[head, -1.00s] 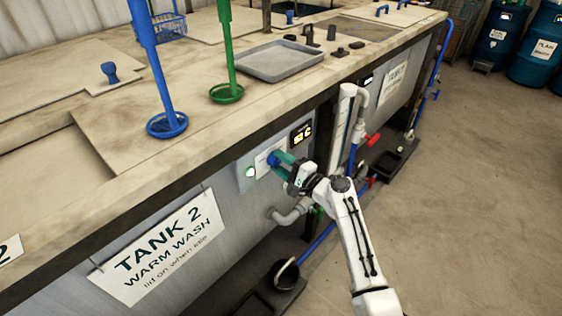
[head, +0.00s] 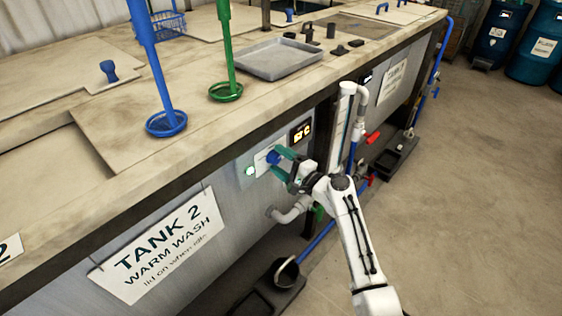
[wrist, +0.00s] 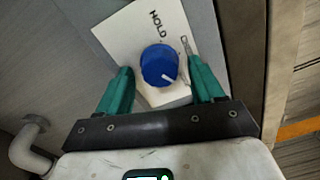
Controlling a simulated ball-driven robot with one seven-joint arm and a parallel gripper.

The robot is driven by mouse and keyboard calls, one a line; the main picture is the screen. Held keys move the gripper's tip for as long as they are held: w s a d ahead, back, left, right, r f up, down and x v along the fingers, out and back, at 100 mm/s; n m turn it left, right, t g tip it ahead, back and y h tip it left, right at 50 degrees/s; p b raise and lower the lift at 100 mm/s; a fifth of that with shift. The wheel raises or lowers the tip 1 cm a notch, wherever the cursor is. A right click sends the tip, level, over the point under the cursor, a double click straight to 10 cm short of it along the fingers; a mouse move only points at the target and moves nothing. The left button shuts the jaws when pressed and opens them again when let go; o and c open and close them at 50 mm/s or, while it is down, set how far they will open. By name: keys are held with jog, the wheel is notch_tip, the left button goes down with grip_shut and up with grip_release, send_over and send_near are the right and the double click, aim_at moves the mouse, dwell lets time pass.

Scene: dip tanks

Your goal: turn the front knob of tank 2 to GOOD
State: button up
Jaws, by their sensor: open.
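The blue front knob of tank 2 (head: 272,157) sits on a pale plate on the tank's front panel. The TANK 2 WARM WASH sign (head: 160,246) hangs to the left.
A lit green lamp (head: 250,171) and a small display (head: 301,132) flank the knob. The worktop overhangs above, with a grey tray (head: 278,60).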

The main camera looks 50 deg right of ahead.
jog(key=s+b, duration=0.1)
jog(key=s, duration=0.9)
jog(key=shift+s+d+f, duration=0.15)
jog(key=shift+s, duration=0.25)
jog(key=s+a+f+n+g+y, duration=0.2)
jog(key=s+a+f+n+g, duration=0.3)
jog(key=a, duration=0.3)
jog(key=s+a+f+n+g+y, duration=0.2)
jog(key=a+f+n+g, duration=0.25)
jog(key=a+n, duration=0.3)
jog(key=s+a+n+g+h, duration=0.1)
jog(key=s+n+g, duration=0.3)
jog(key=s, duration=0.4)
jog(key=s+a+f+n+g+h, duration=0.1)
jog(key=s+n+g+h, duration=0.2)
jog(key=s, duration=0.6)
jog(key=shift+a+f+n+g+h, duration=0.2)
jog(key=shift+a+n+g+h, duration=0.1)
jog(key=shift+n+g, duration=0.2)
jog(key=shift+s, duration=0.1)
